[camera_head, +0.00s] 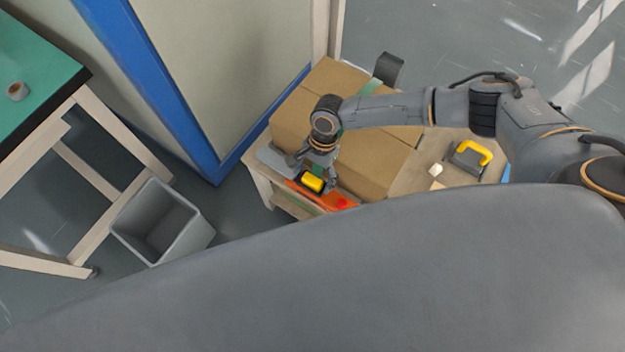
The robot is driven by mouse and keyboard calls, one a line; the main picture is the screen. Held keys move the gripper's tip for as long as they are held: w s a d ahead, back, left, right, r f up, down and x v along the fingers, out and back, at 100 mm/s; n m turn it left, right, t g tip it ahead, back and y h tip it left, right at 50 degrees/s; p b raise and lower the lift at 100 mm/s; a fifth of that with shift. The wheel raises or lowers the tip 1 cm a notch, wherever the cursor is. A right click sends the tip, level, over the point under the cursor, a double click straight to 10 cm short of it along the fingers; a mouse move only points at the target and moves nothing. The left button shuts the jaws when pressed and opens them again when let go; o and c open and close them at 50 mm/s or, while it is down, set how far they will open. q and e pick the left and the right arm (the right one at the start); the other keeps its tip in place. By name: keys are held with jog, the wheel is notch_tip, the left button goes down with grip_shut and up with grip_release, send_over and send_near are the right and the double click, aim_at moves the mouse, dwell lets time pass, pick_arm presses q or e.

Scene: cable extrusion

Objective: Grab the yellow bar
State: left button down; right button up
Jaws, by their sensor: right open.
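A short yellow bar (313,183) lies at the front edge of the low wooden table, next to a red-orange piece (341,202). My right gripper (315,170) points down just above and behind the yellow bar, with its fingers spread. The fingers partly cover the area around the bar, and I cannot tell whether they touch it. My left gripper is not in view.
Large cardboard boxes (378,168) stand on the table (420,196) behind my right gripper. A grey tool with a yellow handle (476,151) sits at the right. A grey bin (163,222) and a green-topped table (45,62) are at the left.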

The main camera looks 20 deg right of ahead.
jog(key=c, duration=1.2)
jog(key=shift+r, duration=0.15)
jog(key=shift+c, duration=0.2)
